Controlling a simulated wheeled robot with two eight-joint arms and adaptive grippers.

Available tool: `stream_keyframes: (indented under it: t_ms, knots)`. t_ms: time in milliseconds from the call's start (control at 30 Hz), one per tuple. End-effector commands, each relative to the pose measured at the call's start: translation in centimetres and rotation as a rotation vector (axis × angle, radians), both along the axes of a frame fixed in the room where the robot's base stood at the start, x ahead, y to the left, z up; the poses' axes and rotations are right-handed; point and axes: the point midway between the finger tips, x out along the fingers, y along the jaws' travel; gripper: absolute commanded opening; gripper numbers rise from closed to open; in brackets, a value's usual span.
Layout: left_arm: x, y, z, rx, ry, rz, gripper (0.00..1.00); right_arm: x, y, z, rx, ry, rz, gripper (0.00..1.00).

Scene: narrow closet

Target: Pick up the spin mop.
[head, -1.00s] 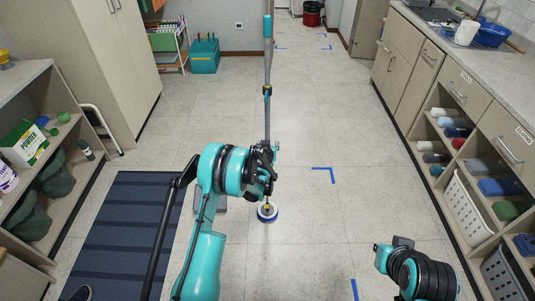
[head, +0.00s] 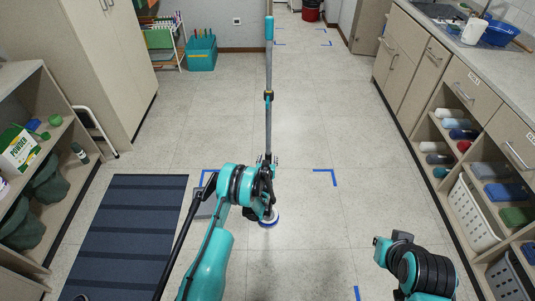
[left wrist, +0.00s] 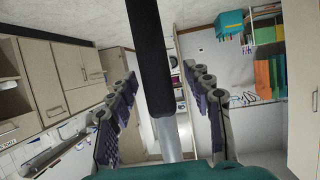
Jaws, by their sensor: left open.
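The spin mop (head: 268,125) stands upright on the floor in the middle of the aisle. In the left wrist view, the open left gripper (left wrist: 160,75) has a finger on each side of the mop's pole (left wrist: 152,50). I cannot tell whether either finger touches it. My right arm shows at lower right, but its gripper does not show clearly.
A striped dark blue mat (head: 130,230) lies on the left, beside an open shelf (head: 20,75). A counter with cubbies (head: 470,90) runs along the right. A teal bin (head: 202,52) and a red bucket (head: 311,10) stand at the back. The floor right of the mop is clear.

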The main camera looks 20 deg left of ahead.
Motion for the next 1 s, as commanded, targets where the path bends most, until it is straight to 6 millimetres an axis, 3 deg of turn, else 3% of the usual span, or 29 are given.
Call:
stream_keyframes:
  t_ms: [267,400,467,1000]
  knots:
    - [-0.1,-0.1,-0.2,0.0,0.0,0.0,0.48,0.0,0.0,0.0,0.0,0.0,0.0,0.0]
    - [-0.1,-0.1,-0.2,0.0,0.0,0.0,0.11,0.0,0.0,0.0,0.0,0.0,0.0,0.0]
    - [-0.1,-0.1,-0.2,0.0,0.0,0.0,0.0,0.0,0.0,0.0,0.0,0.0,0.0,0.0]
    - [0.0,-0.1,0.9,0.0,-0.001,0.0,0.0,0.0,0.0,0.6,0.0,0.0,0.0,0.0]
